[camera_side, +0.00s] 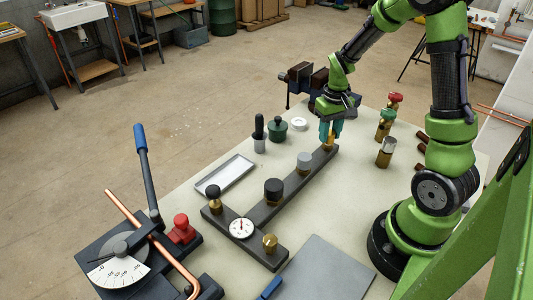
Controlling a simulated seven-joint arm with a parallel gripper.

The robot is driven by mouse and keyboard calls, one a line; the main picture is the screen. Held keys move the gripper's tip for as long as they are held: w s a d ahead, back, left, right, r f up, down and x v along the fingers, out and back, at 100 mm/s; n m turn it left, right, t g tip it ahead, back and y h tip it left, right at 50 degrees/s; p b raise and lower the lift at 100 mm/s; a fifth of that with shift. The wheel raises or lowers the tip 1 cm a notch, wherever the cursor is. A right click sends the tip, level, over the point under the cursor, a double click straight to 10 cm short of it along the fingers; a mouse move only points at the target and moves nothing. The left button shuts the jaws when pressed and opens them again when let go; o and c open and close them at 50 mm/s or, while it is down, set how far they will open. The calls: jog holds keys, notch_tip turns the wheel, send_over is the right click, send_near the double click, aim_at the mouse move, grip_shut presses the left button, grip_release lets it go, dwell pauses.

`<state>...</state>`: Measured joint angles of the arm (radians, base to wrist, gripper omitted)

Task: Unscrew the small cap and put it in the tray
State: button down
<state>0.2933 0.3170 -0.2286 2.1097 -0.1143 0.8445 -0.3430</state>
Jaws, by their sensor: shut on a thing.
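My gripper (330,134), with teal fingers, points down at the far end of the dark bar (255,213). It is shut on a small brass-coloured cap or fitting (329,146) there. The fingers hide most of that piece, and I cannot tell whether it is still seated on the bar.
The bar also carries a grey cap (304,160), a large black cap (273,186), a black knob (213,192), a gauge (241,228) and a brass fitting (270,243). A green pot (277,131) and dark-handled tool (259,130) stand behind the tray. Brass valves (385,150) stand right.

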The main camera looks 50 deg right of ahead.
jog(key=shift+r, duration=2.45)
jog(key=shift+a+r, duration=0.25)
jog(key=shift+r, duration=0.1)
jog(key=w+a+r+n, duration=0.3)
jog(key=a+r, duration=0.1)
jog(key=a, duration=0.4)
jog(key=w+a+r+n, duration=0.2)
jog(key=w+a+r, duration=0.1)
jog(key=a, duration=0.5)
jog(key=m, duration=0.5)
send_over(240, 165)
notch_tip(240, 165, down, 7)
notch_tip(240, 165, down, 9)
jog(key=shift+d, duration=0.1)
jog(key=shift+f, duration=0.6)
